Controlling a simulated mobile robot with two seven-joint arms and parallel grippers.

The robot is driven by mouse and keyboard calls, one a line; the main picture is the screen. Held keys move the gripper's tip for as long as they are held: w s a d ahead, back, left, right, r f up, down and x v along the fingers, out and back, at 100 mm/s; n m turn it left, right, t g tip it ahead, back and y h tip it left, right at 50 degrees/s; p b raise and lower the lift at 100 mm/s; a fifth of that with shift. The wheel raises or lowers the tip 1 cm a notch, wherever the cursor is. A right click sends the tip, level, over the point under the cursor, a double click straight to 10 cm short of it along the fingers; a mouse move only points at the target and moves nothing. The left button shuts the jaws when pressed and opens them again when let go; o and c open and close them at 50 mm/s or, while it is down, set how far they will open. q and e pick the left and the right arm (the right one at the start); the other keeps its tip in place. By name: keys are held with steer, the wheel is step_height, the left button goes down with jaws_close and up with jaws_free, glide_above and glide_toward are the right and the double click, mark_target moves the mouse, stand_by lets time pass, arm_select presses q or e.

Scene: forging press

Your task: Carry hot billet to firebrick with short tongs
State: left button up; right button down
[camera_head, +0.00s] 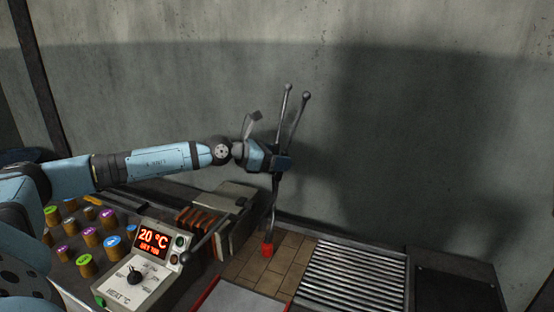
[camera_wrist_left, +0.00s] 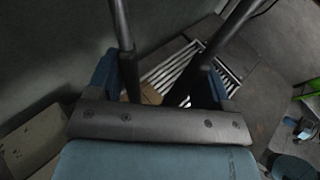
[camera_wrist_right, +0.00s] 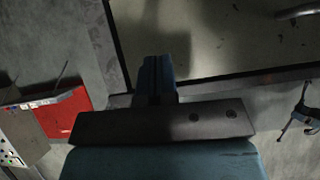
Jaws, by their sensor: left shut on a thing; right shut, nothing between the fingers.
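My left gripper (camera_head: 282,163) is shut on the dark metal tongs (camera_head: 272,203). Their two ball-ended handles point up and their jaws point down. In the left wrist view the two handles (camera_wrist_left: 120,25) spread apart on either side between the fingers. The red-orange billet (camera_head: 267,250) is a short cylinder at the lower end of the tongs, over the tan firebrick surface (camera_head: 290,272). I cannot tell whether the billet touches the bricks or how firmly the jaws grip it. My right gripper (camera_wrist_right: 158,80) is shut and empty, away from the tongs.
A slatted metal rack (camera_head: 352,275) lies right of the bricks, with a dark plate (camera_head: 460,292) beyond. A grey heater unit (camera_head: 236,195) stands left of the bricks. A control box (camera_head: 145,262) reads 20 °C. Several colour-topped cylinders (camera_head: 87,265) stand at left. A wall rises behind.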

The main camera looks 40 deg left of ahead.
arm_select(q)
steer(key=b, duration=0.3)
steer(key=m+h+b, duration=0.1)
steer(key=b, duration=0.2)
steer(key=shift+s+d+f+g+h, duration=0.1)
steer(key=shift+d+f+g+h, duration=0.1)
steer(key=shift+f+g+h, duration=0.15)
steer(key=b, duration=0.4)
steer(key=shift+s+a+f, duration=0.25)
steer(key=shift+s+a, duration=0.1)
